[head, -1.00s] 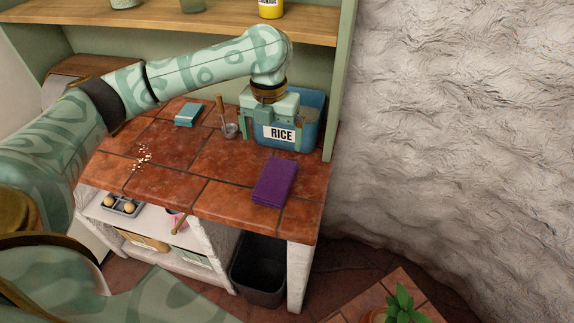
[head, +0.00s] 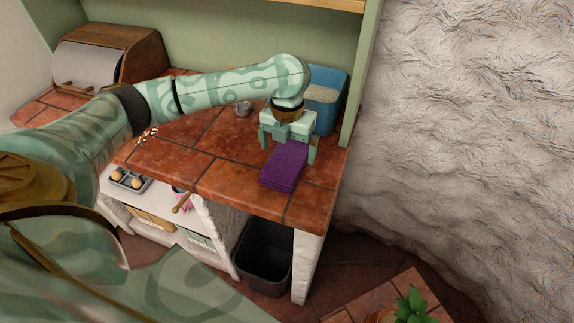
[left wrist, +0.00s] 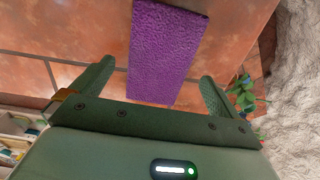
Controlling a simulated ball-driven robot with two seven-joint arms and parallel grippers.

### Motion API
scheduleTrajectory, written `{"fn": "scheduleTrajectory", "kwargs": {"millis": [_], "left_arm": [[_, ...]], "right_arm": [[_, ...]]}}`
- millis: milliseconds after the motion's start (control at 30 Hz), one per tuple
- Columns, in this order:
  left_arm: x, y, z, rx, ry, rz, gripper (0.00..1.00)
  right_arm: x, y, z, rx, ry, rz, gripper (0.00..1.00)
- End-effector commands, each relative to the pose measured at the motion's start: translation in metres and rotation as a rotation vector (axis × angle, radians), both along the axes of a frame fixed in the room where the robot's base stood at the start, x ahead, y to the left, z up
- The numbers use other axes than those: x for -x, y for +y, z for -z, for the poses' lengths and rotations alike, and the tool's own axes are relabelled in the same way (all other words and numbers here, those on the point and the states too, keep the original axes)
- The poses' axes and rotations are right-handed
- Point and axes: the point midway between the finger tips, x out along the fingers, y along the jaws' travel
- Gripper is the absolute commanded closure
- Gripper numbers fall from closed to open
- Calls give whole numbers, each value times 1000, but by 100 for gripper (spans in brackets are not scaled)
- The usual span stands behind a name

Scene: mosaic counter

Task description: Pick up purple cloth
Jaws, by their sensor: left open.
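The purple cloth (head: 284,167) lies folded flat on the tiled counter (head: 225,180), near its front right part. In the left wrist view the cloth (left wrist: 165,50) shows as a long rectangle ahead of and between the two fingers. My left gripper (head: 287,150) is open and empty over the far end of the cloth; the left wrist view also shows its spread fingers (left wrist: 158,85). The exact height of the fingers above the cloth is hard to tell. My right gripper is not in view.
A blue rice bin (head: 327,100) stands behind my left gripper, partly hidden by it. A small metal cup (head: 242,108) and crumbs (head: 147,134) are on the counter. A bread box (head: 105,60) stands at the back left. The rough wall (head: 460,120) is on the right.

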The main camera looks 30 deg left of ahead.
Motion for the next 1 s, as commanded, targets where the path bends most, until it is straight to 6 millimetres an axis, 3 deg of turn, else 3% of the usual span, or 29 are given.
{"fn": "scheduleTrajectory", "kwargs": {"millis": [33, 133, 367, 533, 567, 867, 1000], "left_arm": [[1, 1, 17, -1, 5, -1, 0], [1, 1, 30, 0, 3, 1, 0], [1, 1, 31, -1, -1, 2, 0], [1, 1, 31, -1, -1, 1, 42], [1, 1, 31, -1, -1, 1, 46], [0, 1, 30, -2, -1, 1, 50], [0, 1, 18, -2, -3, 0, 50]], "right_arm": [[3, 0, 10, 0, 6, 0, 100], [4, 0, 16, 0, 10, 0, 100], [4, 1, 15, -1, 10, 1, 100], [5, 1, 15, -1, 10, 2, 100], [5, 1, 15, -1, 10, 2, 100], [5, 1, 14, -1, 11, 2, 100], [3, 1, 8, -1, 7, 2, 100]]}}
